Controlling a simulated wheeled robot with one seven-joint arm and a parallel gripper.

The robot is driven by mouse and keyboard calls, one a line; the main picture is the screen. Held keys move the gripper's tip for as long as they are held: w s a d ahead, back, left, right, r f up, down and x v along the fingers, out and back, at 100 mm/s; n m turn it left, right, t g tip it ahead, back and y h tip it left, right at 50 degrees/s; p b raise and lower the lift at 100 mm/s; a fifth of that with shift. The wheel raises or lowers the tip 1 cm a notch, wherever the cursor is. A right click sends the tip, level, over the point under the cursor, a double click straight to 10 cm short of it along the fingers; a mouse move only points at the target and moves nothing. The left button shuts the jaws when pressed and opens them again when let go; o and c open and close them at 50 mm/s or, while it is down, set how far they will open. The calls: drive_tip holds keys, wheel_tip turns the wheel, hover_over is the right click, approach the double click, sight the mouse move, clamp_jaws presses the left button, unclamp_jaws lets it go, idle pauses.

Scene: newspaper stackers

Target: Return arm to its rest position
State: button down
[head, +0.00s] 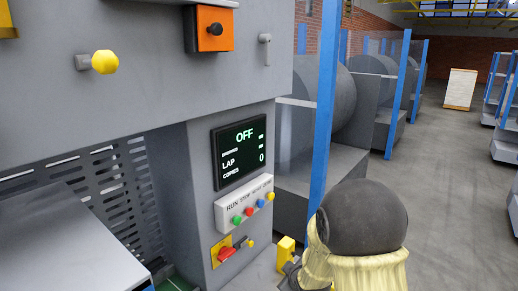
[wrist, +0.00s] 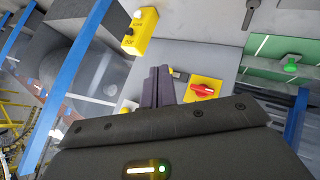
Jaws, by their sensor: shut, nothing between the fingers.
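My gripper (wrist: 160,86) shows in the wrist view with its two dark fingers side by side and shut, nothing between them. The fingers point at a grey machine panel, just left of a red rotary switch (wrist: 202,90) on a yellow plate. In the head view my arm (head: 362,218), dark and round with a pale yellow sleeve, is at the lower right, in front of the machine column. It hides most of my gripper there. The red switch (head: 226,253) shows at the column's lower part, left of my arm.
A screen (head: 240,150) reads "OFF". Below it is a white panel (head: 243,208) with several coloured buttons. A yellow box (head: 286,252) stands close to my arm, and also shows in the wrist view (wrist: 140,30). A blue post (head: 325,100) rises behind. The aisle floor (head: 440,180) at right is clear.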

drive_tip(key=s+d+r+m+g, duration=0.1)
drive_tip(key=s+d+m+g, duration=0.1)
drive_tip(key=s, duration=0.5)
drive_tip(key=s+d+r+m+g+h, duration=0.1)
drive_tip(key=s+d+m+g, duration=0.1)
drive_tip(key=s+m, duration=0.2)
drive_tip(key=s+d+r+m+g, duration=0.1)
drive_tip(key=s+m, duration=0.3)
drive_tip(key=s, duration=0.6)
drive_tip(key=shift+s+d+g+b, duration=0.4)
drive_tip(key=shift+d+g, duration=0.05)
drive_tip(key=shift+g, duration=0.45)
drive_tip(key=shift+f, duration=0.1)
